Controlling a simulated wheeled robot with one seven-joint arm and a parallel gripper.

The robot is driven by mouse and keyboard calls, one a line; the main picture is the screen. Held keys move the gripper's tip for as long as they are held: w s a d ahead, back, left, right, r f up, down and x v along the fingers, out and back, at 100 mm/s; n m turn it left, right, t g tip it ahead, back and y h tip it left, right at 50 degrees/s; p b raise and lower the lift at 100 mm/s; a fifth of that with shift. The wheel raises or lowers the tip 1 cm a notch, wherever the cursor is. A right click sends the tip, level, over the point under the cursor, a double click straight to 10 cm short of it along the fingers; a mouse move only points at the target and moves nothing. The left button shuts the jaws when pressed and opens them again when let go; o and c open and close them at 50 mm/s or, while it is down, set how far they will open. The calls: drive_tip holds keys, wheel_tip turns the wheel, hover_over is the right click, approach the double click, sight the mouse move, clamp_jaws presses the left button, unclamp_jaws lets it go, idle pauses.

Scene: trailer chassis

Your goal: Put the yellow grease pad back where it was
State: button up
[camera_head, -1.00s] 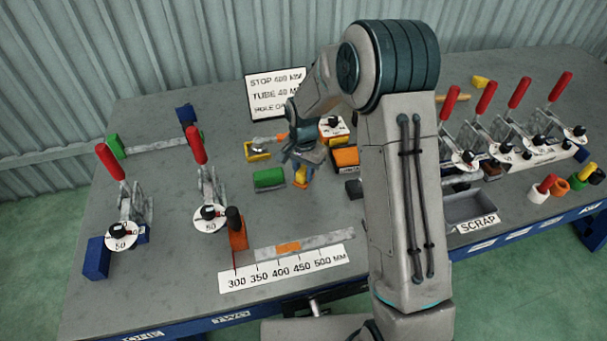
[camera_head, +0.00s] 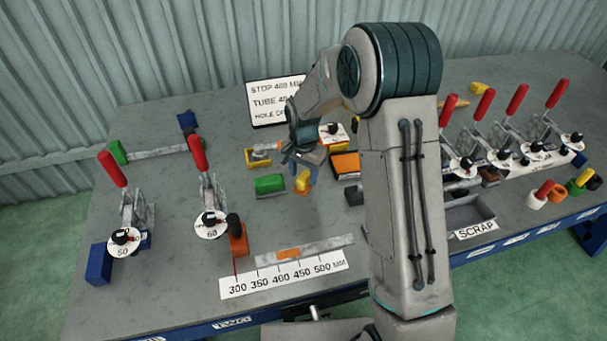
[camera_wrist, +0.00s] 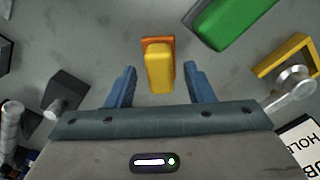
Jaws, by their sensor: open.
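The yellow grease pad (camera_wrist: 159,69) stands on an orange base (camera_wrist: 150,43) between the fingertips of my gripper (camera_wrist: 160,78) in the wrist view. Bare gaps show on both sides of it, so the blue fingers are open and not touching it. In the head view, the yellow pad (camera_head: 302,181) shows just below my gripper (camera_head: 300,162), near the middle of the bench.
A green block (camera_head: 269,185) lies close left of the pad. A yellow holder (camera_head: 261,155) is behind it and an orange-topped block (camera_head: 345,163) is to the right. Red-handled clamps (camera_head: 206,190) stand on the left. Bare bench lies in front of the green block.

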sight(303, 177)
wheel_tip(303, 177, up, 10)
drive_tip(key=p, duration=0.5)
drive_tip(key=s+d+r+n+t, duration=0.25)
drive_tip(key=s+d+r, duration=0.35)
drive_tip(key=s+r, duration=0.5)
drive_tip(key=s+d+r+n, duration=0.2)
drive_tip(key=s, duration=0.5)
drive_tip(key=s+d+r+n, duration=0.2)
drive_tip(key=s+d+r, duration=0.1)
drive_tip(key=s, duration=0.5)
drive_tip(key=shift+t, duration=0.45)
drive_tip(key=shift+d, duration=0.1)
drive_tip(key=shift+c, duration=1.3)
drive_tip(key=shift+d, duration=0.1)
